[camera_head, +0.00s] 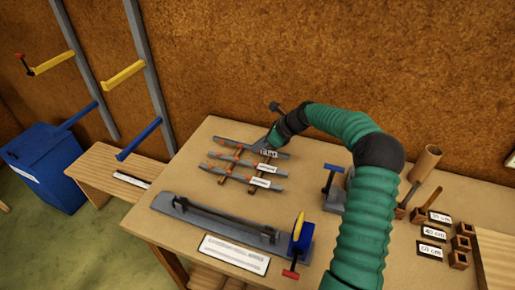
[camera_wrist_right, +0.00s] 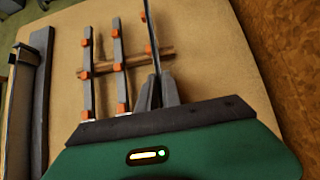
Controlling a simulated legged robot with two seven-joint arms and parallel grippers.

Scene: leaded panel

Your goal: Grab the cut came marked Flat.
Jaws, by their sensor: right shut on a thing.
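Three thin grey cames with orange marks lie side by side across wooden strips on the bench. The far came (camera_head: 240,147) has a white label (camera_head: 268,153), partly covered and too small to read surely. The middle came (camera_head: 228,159) and near came (camera_head: 225,171) carry white labels too. My right gripper (camera_head: 272,140) is at the right part of the far came. In the wrist view its fingers (camera_wrist_right: 158,92) are shut on that came (camera_wrist_right: 152,38), seen edge-on. I cannot tell whether it is clear of the strips (camera_wrist_right: 132,62). My left gripper is not in view.
A long grey tool (camera_head: 215,222) with a blue and yellow end lies in front of the cames, by a white label sheet (camera_head: 233,254). A blue-handled tool (camera_head: 332,180) and small wooden blocks (camera_head: 461,242) stand right. A blue bin (camera_head: 48,165) stands left.

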